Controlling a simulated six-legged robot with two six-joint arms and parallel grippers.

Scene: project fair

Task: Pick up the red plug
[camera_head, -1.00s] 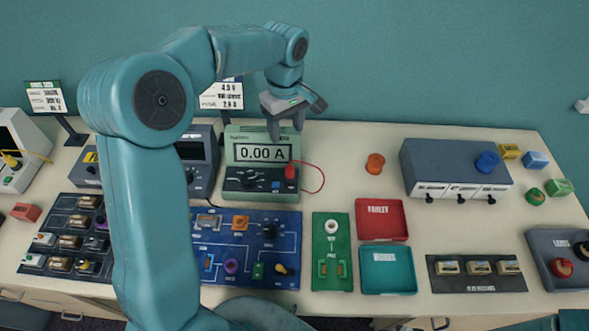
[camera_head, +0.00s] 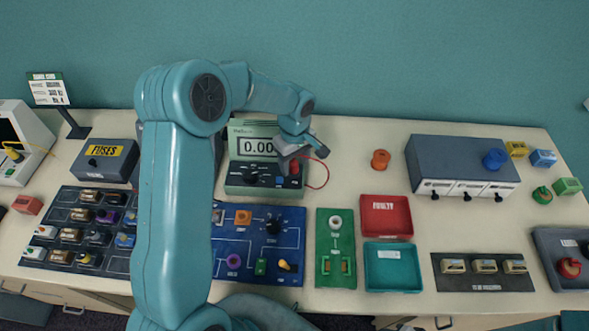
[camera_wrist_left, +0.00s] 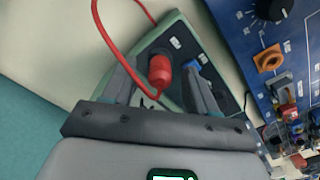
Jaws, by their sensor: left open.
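The red plug (camera_head: 295,168) sits in the front panel of the green multimeter (camera_head: 238,133), with a red lead (camera_head: 322,172) looping off to the right. The plug shows clearly in the left wrist view (camera_wrist_left: 160,70), with the lead (camera_wrist_left: 107,42) curving beside it. My left gripper (camera_head: 288,173) is over the meter's right side, pointing down. In the wrist view its fingers (camera_wrist_left: 160,85) are open, one on each side of the plug, with gaps visible. Whether the fingertips reach down to plug height is hard to tell. My right gripper is not in view.
A blue plug (camera_wrist_left: 192,65) sits close to the right finger. The blue circuit board (camera_head: 258,222) lies in front of the meter. A red tray (camera_head: 386,232), an orange knob (camera_head: 380,159) and a grey box (camera_head: 462,150) are to the right. The table between meter and grey box is mostly clear.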

